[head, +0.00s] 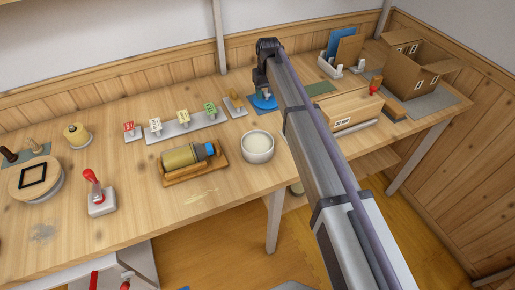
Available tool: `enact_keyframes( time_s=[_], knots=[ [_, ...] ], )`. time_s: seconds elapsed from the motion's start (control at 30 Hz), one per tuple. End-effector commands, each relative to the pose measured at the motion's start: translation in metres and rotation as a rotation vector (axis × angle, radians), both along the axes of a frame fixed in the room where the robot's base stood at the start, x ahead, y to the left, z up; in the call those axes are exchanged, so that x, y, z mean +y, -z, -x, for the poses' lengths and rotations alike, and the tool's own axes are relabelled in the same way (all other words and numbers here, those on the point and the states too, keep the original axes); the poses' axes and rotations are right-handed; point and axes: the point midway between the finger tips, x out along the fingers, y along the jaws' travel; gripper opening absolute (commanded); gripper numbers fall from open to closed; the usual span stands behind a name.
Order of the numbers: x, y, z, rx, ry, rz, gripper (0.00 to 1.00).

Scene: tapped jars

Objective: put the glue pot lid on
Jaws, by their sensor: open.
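A white round pot (257,149) with pale cream contents stands uncovered near the middle of the bench; it looks like the glue pot.
A wooden tray (196,177) with a yellow-and-grey cylinder lies left of the pot. Several tagged items stand on a grey strip (184,128) behind. A red-handled stamp (101,199) is farther left. A cardboard box (348,110) and house model (417,67) are right of my arm.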

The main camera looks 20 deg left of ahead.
Motion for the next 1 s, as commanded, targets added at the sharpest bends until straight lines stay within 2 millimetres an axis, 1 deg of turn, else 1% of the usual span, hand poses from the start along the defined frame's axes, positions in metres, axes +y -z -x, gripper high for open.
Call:
enact_keyframes(
  time_s=[0.53,0.57,1.0],
  knots=[
    [0.0,-0.0009,0.0,0.0,0.0,0.0,0.53],
    [0.0,-0.0009,0.0,0.0,0.0,0.0,0.51],
    [0.0,-0.0008,0.0,0.0,0.0,0.0,0.09]
  ],
)
